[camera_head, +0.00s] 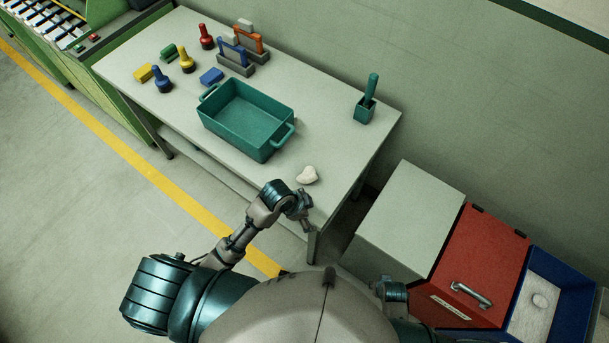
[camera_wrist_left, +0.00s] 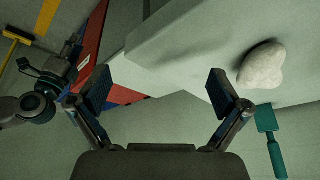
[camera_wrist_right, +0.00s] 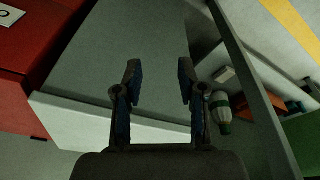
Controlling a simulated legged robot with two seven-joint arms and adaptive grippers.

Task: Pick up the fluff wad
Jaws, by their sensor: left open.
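The fluff wad (camera_head: 307,174) is a small whitish lump lying on the near right part of the pale table (camera_head: 335,135). My left gripper (camera_head: 301,208) is at the table's near edge, just short of the wad in the head view. In the left wrist view my left gripper (camera_wrist_left: 160,90) is open and empty. There the wad (camera_wrist_left: 262,66) lies to the right of the right finger, outside the jaws. My right gripper (camera_wrist_right: 160,75) is open and empty in the right wrist view, over a grey surface.
A teal tray (camera_head: 245,118) stands mid-table, left of the wad. Several coloured tools and blocks stand at the far left. A red bin (camera_head: 480,262) and a blue bin (camera_head: 567,282) are at right.

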